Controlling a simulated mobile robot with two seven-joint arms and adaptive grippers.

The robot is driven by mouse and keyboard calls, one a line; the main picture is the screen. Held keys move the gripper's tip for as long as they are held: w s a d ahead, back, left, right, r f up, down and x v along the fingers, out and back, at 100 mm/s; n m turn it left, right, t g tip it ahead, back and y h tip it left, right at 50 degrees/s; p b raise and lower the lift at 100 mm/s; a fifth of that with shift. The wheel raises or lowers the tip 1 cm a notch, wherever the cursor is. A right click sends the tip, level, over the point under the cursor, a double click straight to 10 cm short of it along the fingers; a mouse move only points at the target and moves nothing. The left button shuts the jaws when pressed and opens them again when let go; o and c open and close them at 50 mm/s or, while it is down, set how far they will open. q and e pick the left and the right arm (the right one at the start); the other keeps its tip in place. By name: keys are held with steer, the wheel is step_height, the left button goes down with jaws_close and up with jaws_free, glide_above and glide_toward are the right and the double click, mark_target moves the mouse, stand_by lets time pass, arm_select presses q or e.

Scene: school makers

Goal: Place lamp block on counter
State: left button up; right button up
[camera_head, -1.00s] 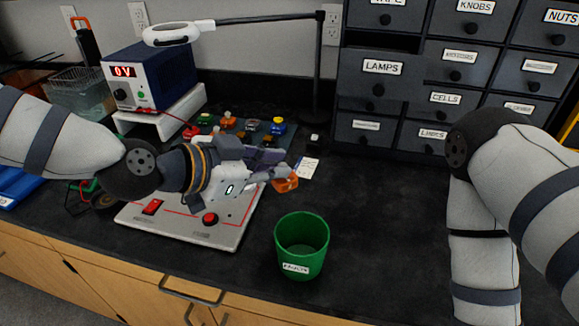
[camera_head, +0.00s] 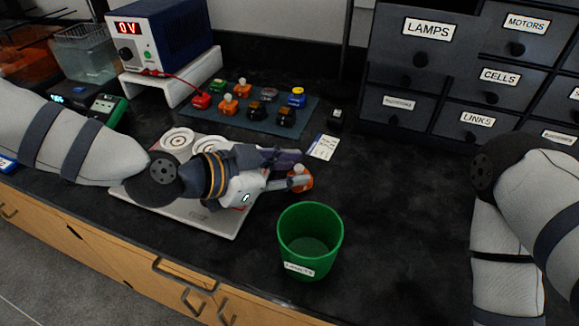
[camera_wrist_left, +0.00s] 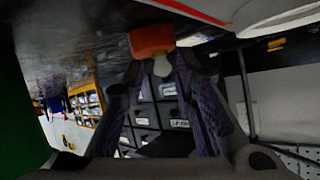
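The lamp block (camera_head: 300,183) is a small orange block with a white bulb. It sits at the fingertips of my left gripper (camera_head: 287,171), just right of the white panel and behind the green bin. The left wrist view also shows the orange lamp block (camera_wrist_left: 151,40) with its bulb between the two fingers of my left gripper (camera_wrist_left: 160,62), which look closed on it. The dark counter (camera_head: 390,215) lies below; I cannot tell whether the block touches it. My right arm enters at the right, its gripper outside the picture.
A green bin (camera_head: 311,218) stands in front of the block. The white panel (camera_head: 213,222) lies under my left arm. Several coloured blocks sit on a mat (camera_head: 225,116) behind. A card (camera_head: 323,147) lies nearby. The LAMPS drawer (camera_head: 428,33) juts out. Counter right of the bin is clear.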

arm_select(q)
steer(key=shift+r, duration=0.25)
steer(key=p+v, duration=0.2)
steer(key=v, duration=0.9)
steer(key=shift+w+r, duration=0.1)
steer(key=shift+r, duration=0.1)
steer(key=shift+s+a, duration=0.35)
steer(key=shift+a, duration=0.05)
steer(key=shift+f, duration=0.1)
arm_select(e)
steer(key=shift+t, duration=0.6)
steer(key=w+r, duration=0.3)
steer(key=shift+w, duration=0.1)
